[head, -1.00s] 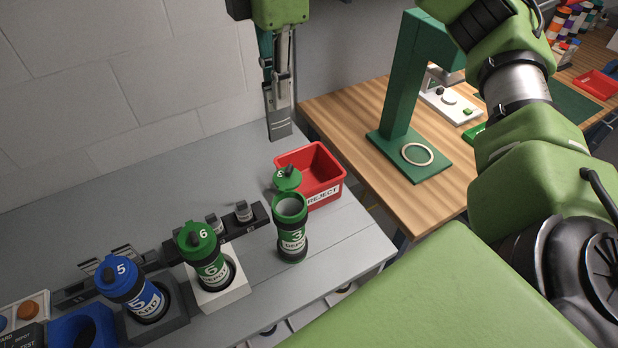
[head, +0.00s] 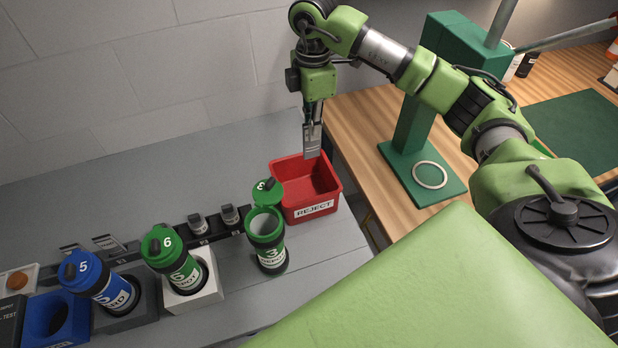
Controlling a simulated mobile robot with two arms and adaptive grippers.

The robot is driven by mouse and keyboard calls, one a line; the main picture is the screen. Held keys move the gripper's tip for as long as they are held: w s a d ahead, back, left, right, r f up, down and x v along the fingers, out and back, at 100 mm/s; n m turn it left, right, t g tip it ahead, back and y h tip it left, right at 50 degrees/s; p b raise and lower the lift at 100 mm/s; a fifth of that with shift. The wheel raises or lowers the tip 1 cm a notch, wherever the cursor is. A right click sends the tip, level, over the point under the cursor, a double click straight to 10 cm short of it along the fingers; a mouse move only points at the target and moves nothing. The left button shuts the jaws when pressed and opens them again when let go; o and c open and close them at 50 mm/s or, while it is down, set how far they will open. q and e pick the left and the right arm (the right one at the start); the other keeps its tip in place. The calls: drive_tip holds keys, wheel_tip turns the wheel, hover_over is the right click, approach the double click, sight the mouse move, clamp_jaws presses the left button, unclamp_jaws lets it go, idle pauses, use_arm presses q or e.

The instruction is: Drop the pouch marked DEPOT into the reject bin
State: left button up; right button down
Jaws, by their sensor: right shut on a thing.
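My right gripper (head: 312,126) points down at the back of the red reject bin (head: 313,209). It is shut on a thin, flat grey pouch (head: 312,147), whose lower end shows just above the bin's back rim. No marking can be read on the pouch, and the fingers partly hide it. The bin stands on the grey bench with its top open, and the inside that shows looks empty. My left gripper is not in view.
An open green canister marked 3 (head: 268,246) stands in front of the bin, lid tilted back. A green canister marked 6 (head: 173,262) and a blue one marked 5 (head: 100,284) stand farther left. A green stand (head: 415,150) is on the wooden table at right.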

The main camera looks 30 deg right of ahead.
sight(311, 157)
drive_tip(key=shift+d+f, duration=0.1)
drive_tip(key=shift+f, duration=0.15)
drive_tip(key=shift+a+f+b, duration=0.3)
drive_tip(key=shift+f+b, duration=0.25)
wheel_tip(311, 157, down, 4)
drive_tip(key=b, duration=0.3)
drive_tip(key=shift+f, duration=0.3)
drive_tip(key=shift+r, duration=0.1)
drive_tip(key=c, duration=2)
unclamp_jaws()
